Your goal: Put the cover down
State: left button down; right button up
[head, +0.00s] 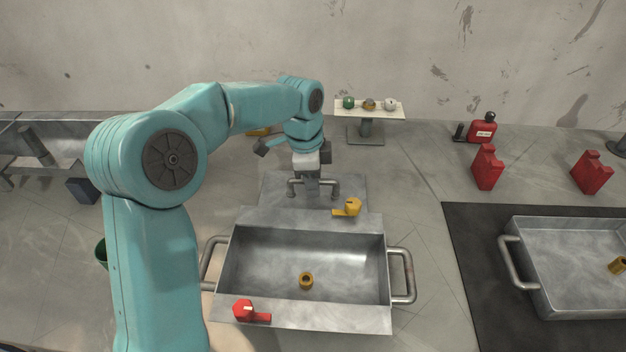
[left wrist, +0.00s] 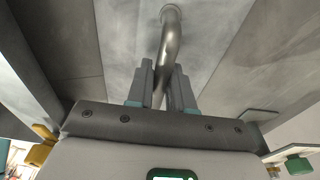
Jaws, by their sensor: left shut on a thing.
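The cover (head: 350,189) is a flat grey metal plate with a bent tube handle, just behind the open metal box (head: 381,260). My left gripper (head: 313,182) is over the plate and shut on the cover's handle (head: 292,188). In the left wrist view, the fingers (left wrist: 162,85) close around the handle tube (left wrist: 170,42), with the grey plate (left wrist: 125,40) beyond. I cannot tell whether the plate touches the floor. The box has a yellow lever (head: 348,208) on its back ledge, a red lever (head: 246,311) on its front ledge and a brass ring (head: 306,281) inside. My right gripper is out of view.
A small stand (head: 365,133) with several round parts is behind. Red canisters (head: 487,167) stand at the right. A second metal tray (head: 575,235) lies on a dark mat (head: 463,235) at the right. The floor between cover and canisters is clear.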

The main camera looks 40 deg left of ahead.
pick_arm(q)
jog(key=c, duration=1)
grip_release()
jog(key=shift+w+f, duration=0.1)
jog(key=shift+f, duration=0.05)
notch_tip(320, 180, up, 12)
jog(key=a+p, duration=0.1)
jog(key=p, duration=0.1)
jog(key=shift+s, duration=0.45)
jog(key=shift+a, duration=0.15)
jog(key=shift+s, duration=0.1)
